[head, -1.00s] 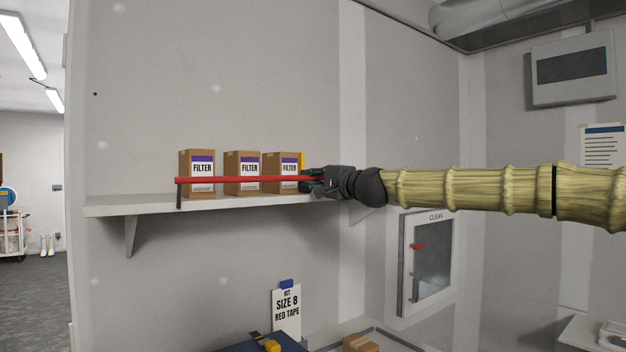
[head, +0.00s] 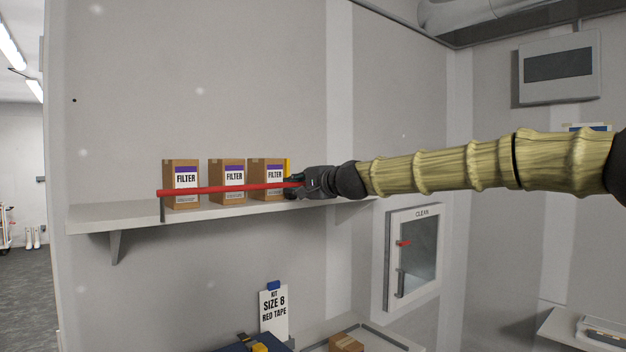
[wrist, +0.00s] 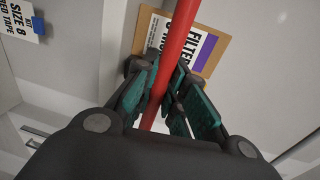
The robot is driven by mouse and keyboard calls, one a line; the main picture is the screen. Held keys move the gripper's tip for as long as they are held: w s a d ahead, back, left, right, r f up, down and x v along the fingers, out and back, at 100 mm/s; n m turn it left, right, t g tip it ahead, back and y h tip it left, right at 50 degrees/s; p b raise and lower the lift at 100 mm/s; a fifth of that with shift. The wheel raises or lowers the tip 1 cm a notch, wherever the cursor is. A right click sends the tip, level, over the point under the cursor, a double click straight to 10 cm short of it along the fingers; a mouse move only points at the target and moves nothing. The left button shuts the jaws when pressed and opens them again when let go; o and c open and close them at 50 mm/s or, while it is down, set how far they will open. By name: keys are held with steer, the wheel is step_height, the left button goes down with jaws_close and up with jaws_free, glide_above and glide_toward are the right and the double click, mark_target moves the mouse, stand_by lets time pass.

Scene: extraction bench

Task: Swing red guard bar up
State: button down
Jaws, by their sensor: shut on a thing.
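The red guard bar (head: 225,188) runs nearly level across the front of the shelf, low in front of several brown filter boxes. Its left end is by a thin dark post at the shelf's front edge. My gripper (head: 296,185) is at the bar's right end, shut on it. In the wrist view the red bar (wrist: 177,55) passes between the teal pads of my gripper (wrist: 172,90), with a filter box (wrist: 212,48) behind it. The bar's far right end is hidden by my gripper.
The boxes stand on a grey wall shelf (head: 110,217), with a yellow piece (head: 287,166) beside the rightmost box. Below are a "Size 8 Red Tape" card (head: 274,312) and a windowed "Clean" hatch (head: 413,258). The wall above the shelf is clear.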

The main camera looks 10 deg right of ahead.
steer(key=shift+r, duration=0.1)
steer(key=c, duration=1.5)
jaws_free()
steer(key=shift+o, duration=0.2)
steer(key=shift+s+d, duration=0.1)
steer(key=v, duration=1.1)
steer(key=shift+s, duration=0.4)
steer(key=shift+d, duration=0.1)
